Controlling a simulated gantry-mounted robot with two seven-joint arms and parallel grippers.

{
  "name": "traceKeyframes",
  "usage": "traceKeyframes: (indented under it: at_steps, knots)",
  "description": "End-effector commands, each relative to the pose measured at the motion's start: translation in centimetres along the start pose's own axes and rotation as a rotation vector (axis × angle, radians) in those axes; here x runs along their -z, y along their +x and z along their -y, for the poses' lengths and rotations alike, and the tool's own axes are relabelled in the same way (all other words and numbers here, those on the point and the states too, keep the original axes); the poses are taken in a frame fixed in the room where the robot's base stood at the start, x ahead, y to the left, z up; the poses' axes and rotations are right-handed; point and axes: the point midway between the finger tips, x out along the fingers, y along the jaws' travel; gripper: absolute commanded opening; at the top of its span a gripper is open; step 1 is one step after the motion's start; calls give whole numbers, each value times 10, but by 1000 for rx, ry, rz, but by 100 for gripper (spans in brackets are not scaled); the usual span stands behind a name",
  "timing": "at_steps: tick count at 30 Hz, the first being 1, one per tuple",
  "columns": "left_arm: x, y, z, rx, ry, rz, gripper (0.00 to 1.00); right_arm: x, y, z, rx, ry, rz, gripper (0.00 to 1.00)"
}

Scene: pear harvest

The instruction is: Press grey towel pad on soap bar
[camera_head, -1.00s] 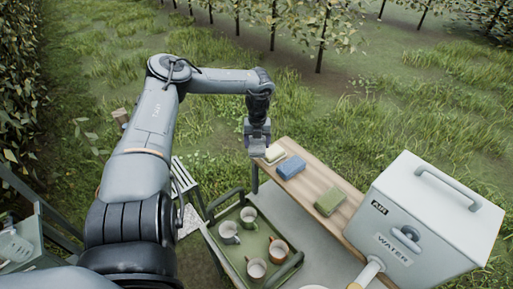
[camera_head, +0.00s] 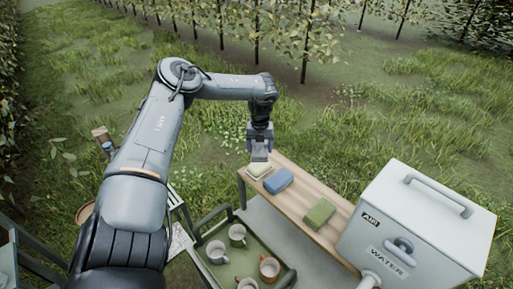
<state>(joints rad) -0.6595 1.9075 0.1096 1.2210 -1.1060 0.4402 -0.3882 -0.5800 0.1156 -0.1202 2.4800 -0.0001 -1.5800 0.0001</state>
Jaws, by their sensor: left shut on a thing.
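My left gripper (camera_head: 259,143) is shut on the grey towel pad (camera_head: 260,154), which hangs below the fingers. The soap bar (camera_head: 258,169) is the pale cream block at the far left end of the wooden shelf (camera_head: 297,217). The pad shows just above and behind the soap bar in the picture; I cannot tell whether they touch. The soap bar's top is partly in view. My right gripper is out of view.
A blue block (camera_head: 278,181) lies close to the soap bar, and a green block (camera_head: 319,213) lies further right. A grey water box (camera_head: 418,222) stands at the right. A green tray (camera_head: 222,276) with several mugs is below the shelf.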

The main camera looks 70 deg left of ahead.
Motion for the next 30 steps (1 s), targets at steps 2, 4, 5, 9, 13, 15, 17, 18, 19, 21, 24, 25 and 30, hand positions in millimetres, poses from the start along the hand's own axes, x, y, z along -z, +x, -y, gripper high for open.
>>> traceKeyframes:
  at_steps: [2, 4, 5, 9, 13, 15, 17, 18, 19, 21, 24, 25, 30]
  knots:
    - [0, 6, 0, 0, 0, 0, 52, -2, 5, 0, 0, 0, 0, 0]
    - [0, 11, 0, 0, -1, 0, 52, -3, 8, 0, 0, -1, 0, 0]
    - [0, 14, 0, 0, -1, 0, 52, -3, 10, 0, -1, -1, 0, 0]
    - [0, 26, 0, 0, -1, 0, 52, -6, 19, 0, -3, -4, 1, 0]
    - [0, 38, -1, -1, -1, 0, 52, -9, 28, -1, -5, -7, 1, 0]
    - [0, 44, -1, -1, -1, 0, 52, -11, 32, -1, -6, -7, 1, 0]
    - [0, 48, 0, 0, -1, 0, 52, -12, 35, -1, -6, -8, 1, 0]
    - [0, 50, 0, 1, -1, 0, 52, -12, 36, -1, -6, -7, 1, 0]
    - [0, 52, 0, 1, -1, 0, 52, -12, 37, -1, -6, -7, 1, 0]
    - [0, 54, 0, 1, -1, 0, 52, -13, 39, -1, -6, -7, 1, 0]
    - [0, 56, 0, 1, -1, 1, 52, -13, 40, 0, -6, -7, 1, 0]
    - [0, 56, 0, 1, -1, 1, 52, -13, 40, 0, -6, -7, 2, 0]
    - [0, 55, 0, 1, -1, 1, 52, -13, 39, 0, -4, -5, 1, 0]
